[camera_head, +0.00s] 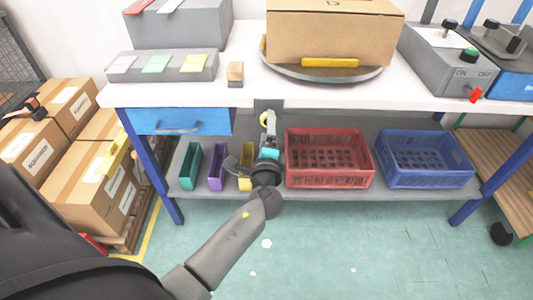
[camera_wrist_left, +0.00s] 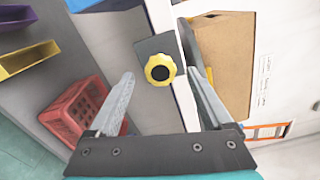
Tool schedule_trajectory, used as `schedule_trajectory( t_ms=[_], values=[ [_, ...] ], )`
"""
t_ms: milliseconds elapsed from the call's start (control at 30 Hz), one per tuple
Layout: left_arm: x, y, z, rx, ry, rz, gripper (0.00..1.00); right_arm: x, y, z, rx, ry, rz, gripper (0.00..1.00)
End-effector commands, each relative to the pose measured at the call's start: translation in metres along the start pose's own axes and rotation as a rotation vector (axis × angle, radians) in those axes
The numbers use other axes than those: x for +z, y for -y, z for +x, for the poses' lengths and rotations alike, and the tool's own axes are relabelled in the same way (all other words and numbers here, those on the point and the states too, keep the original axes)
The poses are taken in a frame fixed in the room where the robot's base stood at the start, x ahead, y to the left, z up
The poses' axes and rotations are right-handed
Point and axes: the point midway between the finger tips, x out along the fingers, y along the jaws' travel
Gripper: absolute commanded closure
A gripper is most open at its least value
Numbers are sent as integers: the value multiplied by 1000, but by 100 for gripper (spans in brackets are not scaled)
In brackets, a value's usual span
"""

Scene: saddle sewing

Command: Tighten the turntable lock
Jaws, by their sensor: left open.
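The turntable lock is a round yellow knob with a black centre (camera_wrist_left: 160,69) on a grey plate (camera_wrist_left: 150,48) at the table's front edge. Part of the knob also shows in the head view (camera_head: 264,118), mostly hidden by my left gripper (camera_head: 269,128). In the left wrist view my left gripper (camera_wrist_left: 160,86) is open, with one finger on each side of the knob and nothing held. The knob appears just beyond the fingertips, apart from both fingers. The grey turntable (camera_head: 320,74) carries a cardboard box (camera_head: 333,32). My right gripper is not in view.
A red crate (camera_head: 328,180) and a blue crate (camera_head: 425,181) stand on the lower shelf, with narrow bins left of them. A blue drawer (camera_head: 182,121) is left of the lock. A grey control box (camera_head: 447,65) stands at right.

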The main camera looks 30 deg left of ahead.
Motion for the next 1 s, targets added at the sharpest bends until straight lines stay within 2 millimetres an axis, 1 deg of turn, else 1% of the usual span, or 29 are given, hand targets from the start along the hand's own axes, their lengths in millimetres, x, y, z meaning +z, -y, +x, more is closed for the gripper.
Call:
schedule_trajectory(
  t_ms=[33,200,400,500,600,700,1000],
  values=[
    [0,0,-12,4,-1,-2,16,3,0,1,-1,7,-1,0],
    [0,-1,-48,4,-2,0,16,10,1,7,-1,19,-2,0],
    [0,0,-84,3,-1,0,16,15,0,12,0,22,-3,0],
    [0,0,-97,3,-1,0,16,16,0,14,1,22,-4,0],
    [0,0,-105,1,-1,1,16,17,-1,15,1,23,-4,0],
    [0,0,-108,1,1,-1,16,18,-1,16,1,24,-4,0],
    [0,0,-109,1,0,-1,16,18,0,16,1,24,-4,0]
  ],
)
